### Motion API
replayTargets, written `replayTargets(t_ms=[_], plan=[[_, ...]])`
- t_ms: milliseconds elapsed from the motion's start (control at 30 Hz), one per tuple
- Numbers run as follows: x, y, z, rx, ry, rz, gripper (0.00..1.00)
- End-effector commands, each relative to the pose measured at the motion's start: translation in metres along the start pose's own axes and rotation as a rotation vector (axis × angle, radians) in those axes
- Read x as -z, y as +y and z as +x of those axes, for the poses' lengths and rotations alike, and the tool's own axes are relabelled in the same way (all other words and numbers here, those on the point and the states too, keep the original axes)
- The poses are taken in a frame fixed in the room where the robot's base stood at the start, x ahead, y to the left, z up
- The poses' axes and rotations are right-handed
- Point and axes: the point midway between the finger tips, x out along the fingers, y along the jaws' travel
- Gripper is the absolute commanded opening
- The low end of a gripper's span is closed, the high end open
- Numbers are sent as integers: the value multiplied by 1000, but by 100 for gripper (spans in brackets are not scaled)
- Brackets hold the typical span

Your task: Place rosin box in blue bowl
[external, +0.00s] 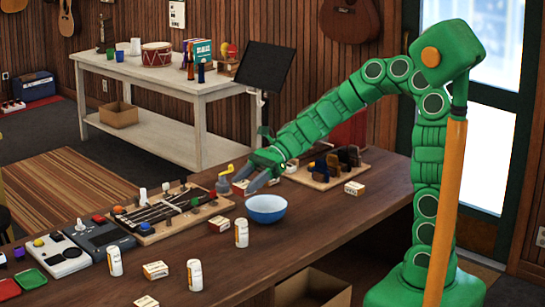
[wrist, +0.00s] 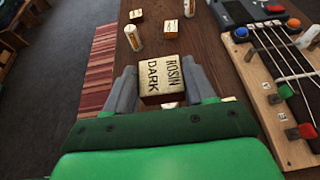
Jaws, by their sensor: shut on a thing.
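My gripper (wrist: 160,84) is shut on a cream rosin box (wrist: 161,80) with dark lettering reading ROSIN and DARK. The fingers lie along two opposite sides of the box in the wrist view. In the external view my gripper (external: 256,178) reaches left from the green arm, and the rosin box (external: 240,187) shows at its fingertips, partly hidden. The blue bowl (external: 266,213) stands on the wooden table, nearer the camera and a little right of the held box. The bowl looks empty and is not seen in the wrist view.
White cans (external: 241,233) and similar small boxes (external: 219,224) stand on the table near the bowl. A fretboard on a wooden board (external: 160,214) lies to the left. A wooden tray with dark pieces (external: 325,176) is behind to the right. A music stand (external: 264,66) stands behind.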

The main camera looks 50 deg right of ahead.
Motion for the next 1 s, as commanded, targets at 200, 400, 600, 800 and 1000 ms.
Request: replayTargets(t_ms=[200, 400, 600, 800, 1000], plan=[[4, -2, -45, 0, 3, -4, 25], [10, 2, -84, -6, 2, -5, 25], [19, 11, -120, -13, 2, -7, 25], [27, 23, -153, -20, 1, -8, 25], [33, 34, -175, -26, 0, -10, 25]])
